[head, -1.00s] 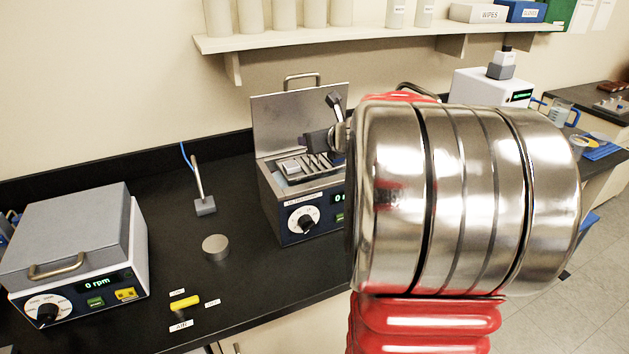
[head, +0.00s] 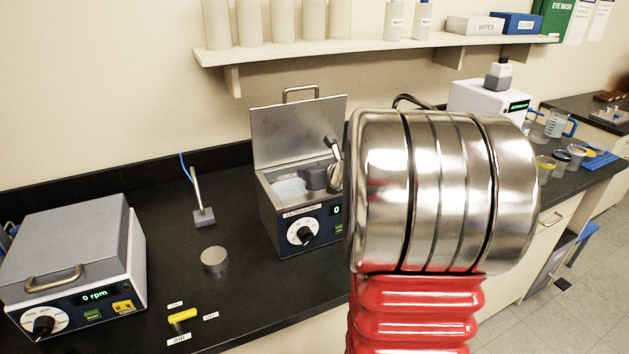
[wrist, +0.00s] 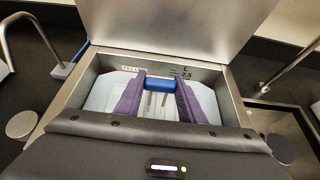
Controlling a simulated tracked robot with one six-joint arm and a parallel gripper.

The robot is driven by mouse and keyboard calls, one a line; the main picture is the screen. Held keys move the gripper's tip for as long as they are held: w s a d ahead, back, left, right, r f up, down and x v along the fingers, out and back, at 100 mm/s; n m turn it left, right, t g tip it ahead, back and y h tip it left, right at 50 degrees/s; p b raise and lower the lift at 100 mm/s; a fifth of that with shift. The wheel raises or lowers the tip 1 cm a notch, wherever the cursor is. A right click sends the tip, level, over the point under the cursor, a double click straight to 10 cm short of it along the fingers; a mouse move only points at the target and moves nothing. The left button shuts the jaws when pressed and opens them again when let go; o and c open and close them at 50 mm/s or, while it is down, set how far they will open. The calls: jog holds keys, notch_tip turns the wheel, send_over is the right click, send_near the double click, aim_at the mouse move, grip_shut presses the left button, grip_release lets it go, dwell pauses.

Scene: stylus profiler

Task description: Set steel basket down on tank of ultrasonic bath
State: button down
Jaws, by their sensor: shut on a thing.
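The ultrasonic bath (head: 290,243) stands on the black bench with its steel lid (head: 298,132) raised. Its open tank (wrist: 104,63) holds pale liquid. My gripper (wrist: 161,88) is over the tank, its purple fingers shut on the blue handle of the steel basket (wrist: 160,82). Below the handle only thin upright metal parts show between the fingers. The rest of the basket is hidden by my gripper, so I cannot tell whether it touches the tank floor. In the head view my gripper (head: 314,177) is low at the tank opening, and my arm covers the bath's right side.
A stirrer-like box reading 0 rpm (head: 70,255) stands at the left. A grey disc (head: 214,260), a rod on a small base (head: 203,210) and a yellow-topped valve (head: 182,315) are on the bench. A shelf (head: 330,52) runs above. The raised lid stands close behind my gripper.

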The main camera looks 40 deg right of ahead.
jog(key=shift+f, duration=1.4)
jog(key=c, duration=1.2)
grip_release()
jog(key=shift+f, duration=0.1)
jog(key=shift+s+a+r, duration=0.1)
jog(key=shift+s+r, duration=0.3)
jog(key=shift+s, duration=0.05)
jog(key=shift+v, duration=5.45)
jog(key=shift+a, duration=0.1)
jog(key=shift+s, duration=0.1)
